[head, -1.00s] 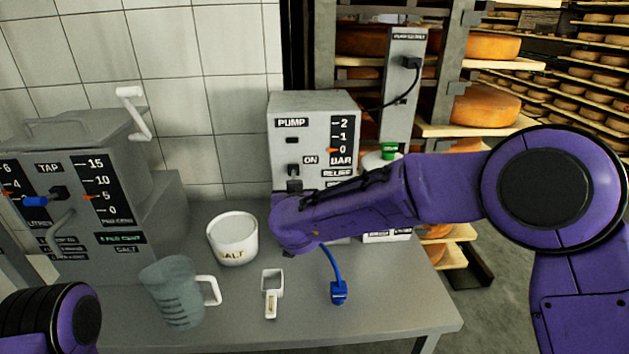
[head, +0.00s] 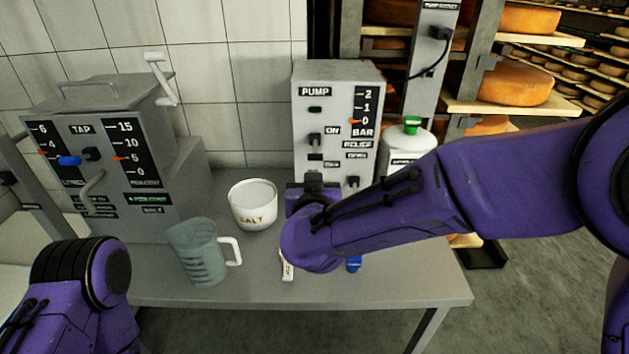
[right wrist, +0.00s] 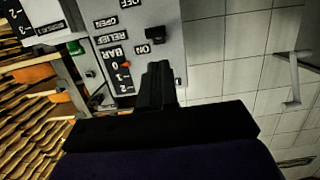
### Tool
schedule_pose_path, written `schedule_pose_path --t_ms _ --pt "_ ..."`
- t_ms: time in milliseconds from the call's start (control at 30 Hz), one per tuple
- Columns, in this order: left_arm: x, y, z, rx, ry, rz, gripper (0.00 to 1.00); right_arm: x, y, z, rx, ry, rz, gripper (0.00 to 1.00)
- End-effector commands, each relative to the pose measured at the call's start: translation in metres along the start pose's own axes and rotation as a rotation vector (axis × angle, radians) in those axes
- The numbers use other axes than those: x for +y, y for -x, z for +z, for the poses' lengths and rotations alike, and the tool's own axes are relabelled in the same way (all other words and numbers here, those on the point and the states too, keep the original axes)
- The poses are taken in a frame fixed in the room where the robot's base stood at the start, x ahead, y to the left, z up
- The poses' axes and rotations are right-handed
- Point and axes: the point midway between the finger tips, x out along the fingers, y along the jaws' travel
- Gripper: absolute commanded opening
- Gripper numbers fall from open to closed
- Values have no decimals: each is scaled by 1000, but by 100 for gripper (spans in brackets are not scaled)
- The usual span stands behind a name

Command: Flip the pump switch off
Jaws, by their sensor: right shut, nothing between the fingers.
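The pump box (head: 338,90) is a grey unit at the back of the table. Its black pump switch (head: 314,139) sits left of the ON label, above the OFF label. The switch also shows in the right wrist view (right wrist: 155,36), where the panel appears upside down. My right gripper (head: 313,180) is in front of the box, below the switch in the head view, partly hidden by my wrist. In the right wrist view its black fingers (right wrist: 157,82) are together and empty, pointing toward the panel. I cannot tell whether they touch it. My left gripper is out of view.
A salt tub (head: 253,212) and a clear jug (head: 195,252) stand left of my right arm. The grey tap unit (head: 110,165) is at the left. A green-capped white bottle (head: 412,137) stands right of the pump box. A white scoop (head: 287,270) is mostly hidden.

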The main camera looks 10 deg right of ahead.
Motion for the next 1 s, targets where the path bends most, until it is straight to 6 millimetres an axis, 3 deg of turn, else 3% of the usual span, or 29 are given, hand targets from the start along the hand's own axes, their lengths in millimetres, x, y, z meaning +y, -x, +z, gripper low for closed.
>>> schedule_pose_path --t_ms 100,233,600,700,767,900,1000 --pt "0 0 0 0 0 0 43 2 18 -3 0 -1 2 0" --pt "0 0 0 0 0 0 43 1 28 -4 0 -1 2 0" --pt "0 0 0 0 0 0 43 -1 30 -3 -1 -16 -1 0" --pt "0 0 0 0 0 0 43 -4 31 -4 9 -137 -22 0" --pt "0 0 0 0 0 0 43 7 27 3 19 -233 -37 0" --pt "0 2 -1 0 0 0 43 68 11 100 -133 -378 15 0" --pt "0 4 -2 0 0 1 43 108 19 176 -269 -424 78 0"
